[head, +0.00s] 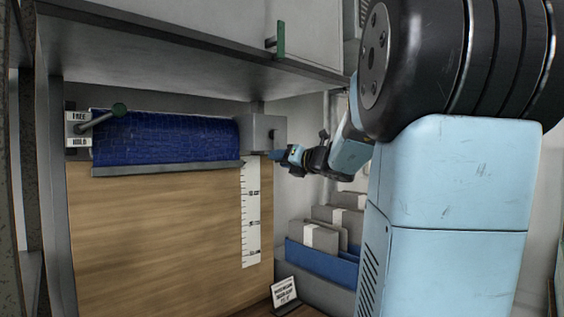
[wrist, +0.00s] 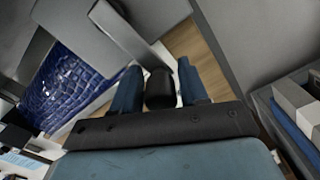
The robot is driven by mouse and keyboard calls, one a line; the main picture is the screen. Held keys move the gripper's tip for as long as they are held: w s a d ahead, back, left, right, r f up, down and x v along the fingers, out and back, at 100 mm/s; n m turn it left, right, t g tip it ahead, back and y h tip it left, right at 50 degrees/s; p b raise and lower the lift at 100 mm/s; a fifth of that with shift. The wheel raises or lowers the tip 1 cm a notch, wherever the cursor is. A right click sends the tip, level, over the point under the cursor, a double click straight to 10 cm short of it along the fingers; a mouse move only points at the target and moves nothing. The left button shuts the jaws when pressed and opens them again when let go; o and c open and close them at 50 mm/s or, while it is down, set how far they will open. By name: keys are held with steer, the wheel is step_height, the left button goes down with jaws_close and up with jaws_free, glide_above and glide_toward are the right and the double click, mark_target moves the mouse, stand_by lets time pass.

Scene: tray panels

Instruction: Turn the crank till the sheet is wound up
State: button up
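The blue sheet (head: 165,138) hangs under the cabinet at the left, with a grey bar (head: 165,169) along its lower edge. It also shows at the left of the wrist view (wrist: 72,85). A grey housing (head: 258,128) stands at the sheet's right end. My gripper (head: 277,155) is just below and right of this housing. In the wrist view, a black crank knob (wrist: 159,89) sits between my two fingers (wrist: 159,86), with narrow gaps seen beside it.
A lever with a green knob (head: 119,109) stands by a FREE/HOLD label (head: 78,128) at the left. A marked scale (head: 251,215) runs down the wooden panel (head: 160,230). A blue bin (head: 322,262) with boxes and a small sign (head: 285,292) lie below right.

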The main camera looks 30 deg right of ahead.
steer(key=shift+o, duration=0.9)
steer(key=shift+a, duration=0.1)
steer(key=v, duration=1.3)
steer(key=shift+s, duration=0.35)
steer(key=shift+f, duration=0.1)
steer(key=s+a+f+n+g+y, duration=0.1)
steer(key=s+a+f+n+g, duration=0.1)
steer(key=a+f+n+g, duration=0.4)
steer(key=s+a+f+n+g+y, duration=0.1)
steer(key=s+a+f+n+g, duration=0.3)
steer(key=a+n, duration=0.7)
steer(key=s+a+f+n+g+h, duration=0.1)
steer(key=s+a+f+n+h, duration=0.1)
steer(key=f+n, duration=0.4)
steer(key=s+a+f+n+h, duration=0.2)
steer(key=s+f+n+h, duration=0.2)
steer(key=n, duration=1.2)
steer(key=shift+s+f+g, duration=0.4)
steer(key=shift+s+f, duration=0.7)
steer(key=shift+s, duration=0.65)
